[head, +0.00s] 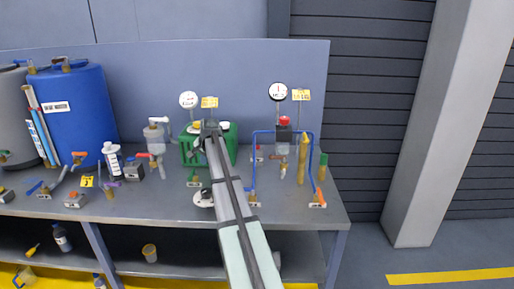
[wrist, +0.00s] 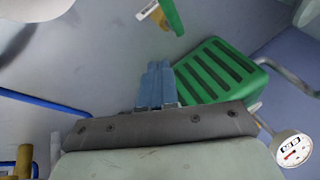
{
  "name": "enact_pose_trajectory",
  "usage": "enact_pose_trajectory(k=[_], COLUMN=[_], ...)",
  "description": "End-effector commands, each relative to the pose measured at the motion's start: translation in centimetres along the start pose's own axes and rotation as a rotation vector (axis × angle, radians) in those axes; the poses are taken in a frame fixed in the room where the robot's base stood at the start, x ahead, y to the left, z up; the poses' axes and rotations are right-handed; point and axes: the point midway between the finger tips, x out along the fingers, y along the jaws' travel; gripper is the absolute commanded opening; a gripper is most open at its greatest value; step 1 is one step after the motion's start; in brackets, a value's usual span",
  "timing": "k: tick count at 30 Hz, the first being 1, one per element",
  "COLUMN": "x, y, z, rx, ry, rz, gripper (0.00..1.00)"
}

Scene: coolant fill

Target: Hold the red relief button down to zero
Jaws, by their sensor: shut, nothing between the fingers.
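My gripper (head: 209,132) is to the left of the button, in front of the green ribbed box (head: 230,152), apart from the button. In the wrist view its blue fingers (wrist: 157,84) are shut together and empty, beside the green box (wrist: 214,70). The red button does not show in the wrist view.
A second gauge (head: 188,99) stands above the green box and a gauge shows in the wrist view (wrist: 291,149). A blue pipe (head: 254,165) and a brass cylinder (head: 303,158) flank the button block. A blue drum (head: 75,115) stands left on the grey bench (head: 150,207).

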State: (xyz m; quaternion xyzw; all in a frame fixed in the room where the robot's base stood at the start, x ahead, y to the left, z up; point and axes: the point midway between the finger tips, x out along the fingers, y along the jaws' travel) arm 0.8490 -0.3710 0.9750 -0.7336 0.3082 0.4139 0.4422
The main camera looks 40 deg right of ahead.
Motion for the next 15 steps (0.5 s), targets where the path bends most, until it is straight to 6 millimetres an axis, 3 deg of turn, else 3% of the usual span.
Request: enact_pose_trajectory(k=[1, 8, 15], x=[-0.5, -2.9, -3.8], y=[0.0, 1.2, 4.4], z=[-2.5, -11.3, -20.2], rx=[0.020, 0.097, 0.159], ry=[0.028, 0.147, 0.271], rz=[-0.006, -0.031, -0.039], gripper=[0.00, 0.00, 0.00])
